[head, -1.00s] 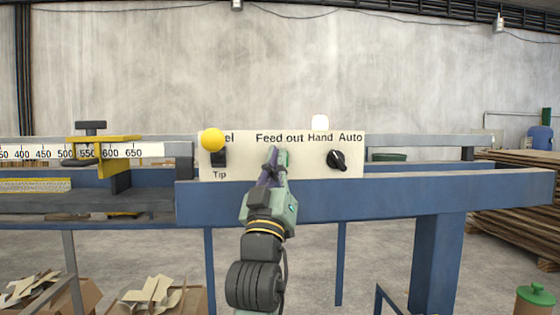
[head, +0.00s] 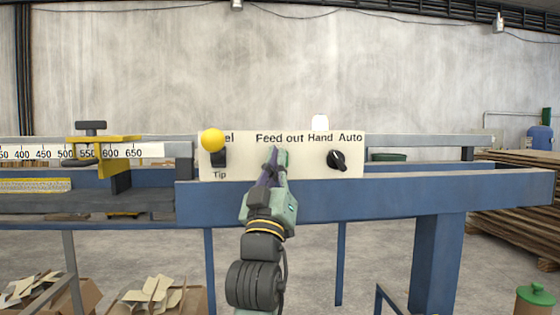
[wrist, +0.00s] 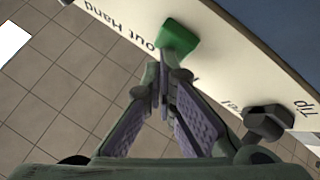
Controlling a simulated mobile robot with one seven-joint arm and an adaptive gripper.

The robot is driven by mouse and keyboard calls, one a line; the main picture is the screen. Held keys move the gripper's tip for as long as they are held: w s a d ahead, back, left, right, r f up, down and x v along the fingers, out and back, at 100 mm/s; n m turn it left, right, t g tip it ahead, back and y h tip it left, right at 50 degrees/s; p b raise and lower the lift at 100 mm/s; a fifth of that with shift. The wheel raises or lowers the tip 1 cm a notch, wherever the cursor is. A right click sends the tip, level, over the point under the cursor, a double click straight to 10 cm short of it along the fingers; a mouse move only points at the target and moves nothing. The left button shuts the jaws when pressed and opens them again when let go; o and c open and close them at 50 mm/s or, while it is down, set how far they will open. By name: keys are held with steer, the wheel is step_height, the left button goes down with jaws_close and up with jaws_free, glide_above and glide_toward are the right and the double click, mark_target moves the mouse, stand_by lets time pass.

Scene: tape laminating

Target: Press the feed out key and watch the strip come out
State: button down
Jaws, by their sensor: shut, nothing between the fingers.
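The cream control panel (head: 305,172) stands upright on the blue machine frame. Under its "Feed out" label is a green key, mostly behind my fingers in the head view; the wrist view shows it plainly as a green block (wrist: 180,38) standing out from the panel. My gripper (head: 271,163) is shut and empty, in front of the panel. In the wrist view my fingertips (wrist: 162,78) meet at the key's near end; I cannot tell whether they touch or press it. I see no strip coming out.
A yellow knob (head: 213,140) and a black Tip switch (head: 218,159) are left of the key. The black Hand/Auto selector (head: 337,160) is to its right. A ruler with a yellow stop (head: 110,155) is farther left. Boxes of scraps (head: 155,298) stand below.

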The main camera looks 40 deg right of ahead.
steer(key=shift+w+d, duration=0.15)
steer(key=shift+w, duration=0.15)
steer(key=shift+s, duration=0.1)
steer(key=shift+s+f, duration=0.1)
steer(key=shift+s, duration=0.15)
stand_by(0.3)
steer(key=s+a, duration=0.3)
steer(key=s, duration=0.2)
steer(key=shift+a, duration=0.25)
stand_by(0.4)
